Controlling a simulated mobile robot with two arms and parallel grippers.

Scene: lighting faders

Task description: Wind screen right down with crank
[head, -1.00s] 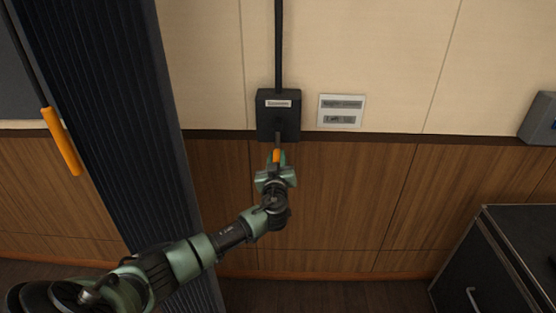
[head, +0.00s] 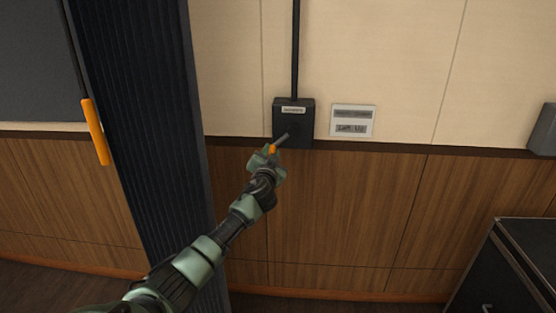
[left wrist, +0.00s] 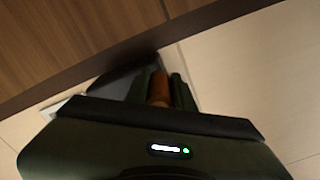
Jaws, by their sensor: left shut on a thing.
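The black crank box (head: 293,108) with a small label is fixed on the wall, with a dark rod rising from its top. A grey crank arm (head: 284,138) reaches from the box down to the left and ends in an orange handle (head: 272,149). My left gripper (head: 268,155) is shut on that orange handle. In the left wrist view the orange handle (left wrist: 159,88) sits between the two fingers, with the dark box (left wrist: 125,78) behind it. The screen itself cannot be told for sure. My right gripper is not in view.
A dark case (head: 510,265) stands at lower right.

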